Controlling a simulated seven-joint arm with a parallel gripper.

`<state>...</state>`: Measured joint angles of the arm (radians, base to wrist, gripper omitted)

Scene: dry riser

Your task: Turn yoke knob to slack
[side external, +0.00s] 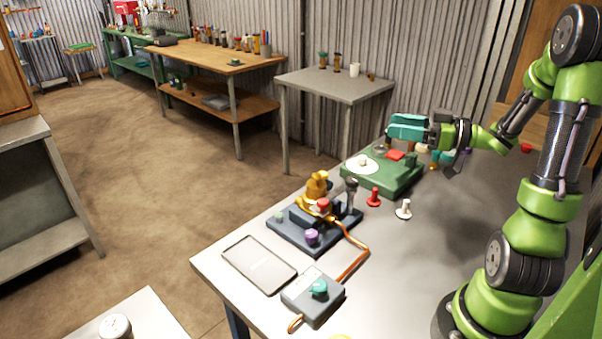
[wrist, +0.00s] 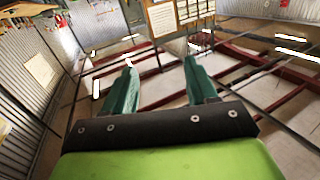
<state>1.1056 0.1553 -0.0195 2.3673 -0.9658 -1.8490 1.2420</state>
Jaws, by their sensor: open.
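I cannot tell for certain which control is the yoke knob. A dark blue base (side external: 292,241) carries a yellow clamp-like fitting (side external: 316,187), a red knob (side external: 324,205), a purple knob (side external: 312,237) and a dark upright post (side external: 351,187). In front of it, a grey box (side external: 306,301) has a teal knob (side external: 318,288) on top. My gripper (side external: 390,129) is open, with teal fingers pointing left above the green box, well behind these knobs. In the wrist view the spread fingers (wrist: 161,67) have nothing between them; no knob shows there.
The green box (side external: 408,181) has a white disc (side external: 362,164) and a red part (side external: 395,155) on top. A red peg (side external: 374,198) and a white peg (side external: 404,210) stand before it. A copper-coloured tube (side external: 354,262) bends beside the base. A flat tablet (side external: 259,264) lies left.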

